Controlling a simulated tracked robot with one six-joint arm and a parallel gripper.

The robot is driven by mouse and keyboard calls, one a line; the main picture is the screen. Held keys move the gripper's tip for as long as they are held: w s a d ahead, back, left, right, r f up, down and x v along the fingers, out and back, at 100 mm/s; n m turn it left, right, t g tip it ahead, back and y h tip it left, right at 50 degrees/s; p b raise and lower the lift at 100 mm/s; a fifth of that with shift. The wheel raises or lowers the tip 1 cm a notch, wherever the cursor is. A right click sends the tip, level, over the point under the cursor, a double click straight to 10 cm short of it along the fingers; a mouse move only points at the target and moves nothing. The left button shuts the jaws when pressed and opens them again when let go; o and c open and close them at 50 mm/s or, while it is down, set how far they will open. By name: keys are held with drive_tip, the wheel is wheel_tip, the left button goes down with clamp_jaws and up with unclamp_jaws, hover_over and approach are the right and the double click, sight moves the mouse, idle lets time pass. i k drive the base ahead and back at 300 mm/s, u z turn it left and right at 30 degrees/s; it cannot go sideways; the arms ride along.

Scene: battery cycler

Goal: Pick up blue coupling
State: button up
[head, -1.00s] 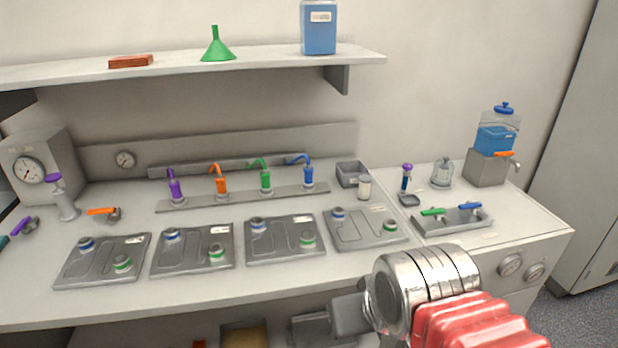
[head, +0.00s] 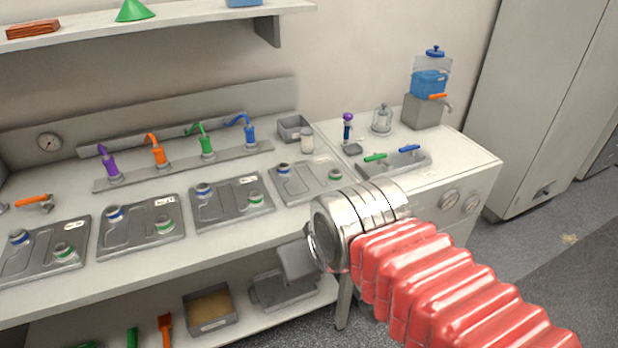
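A blue coupling (head: 249,132) with a curved blue hose stands upright at the right end of a rack strip (head: 180,168) at the back of the bench. Green (head: 206,145), orange (head: 159,154) and purple (head: 109,163) couplings stand in the same row to its left. My gripper (head: 296,259) is in front of the bench's front edge, nearer the camera and below the blue coupling, well apart from it. Its grey end shows from the side, and I cannot tell whether its fingers are open or shut.
Flat grey plates with blue- and green-ringed ports, such as this one (head: 140,228), lie along the bench front. A grey bin (head: 294,128) and a small jar (head: 307,141) stand right of the blue coupling. A tray (head: 395,163) holds green and blue handles. A shelf (head: 180,18) overhangs the back.

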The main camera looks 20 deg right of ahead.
sight(248, 129)
drive_tip(key=k, duration=0.65)
drive_tip(key=z, duration=0.3)
drive_tip(key=i, duration=1.5)
drive_tip(key=u, duration=0.7)
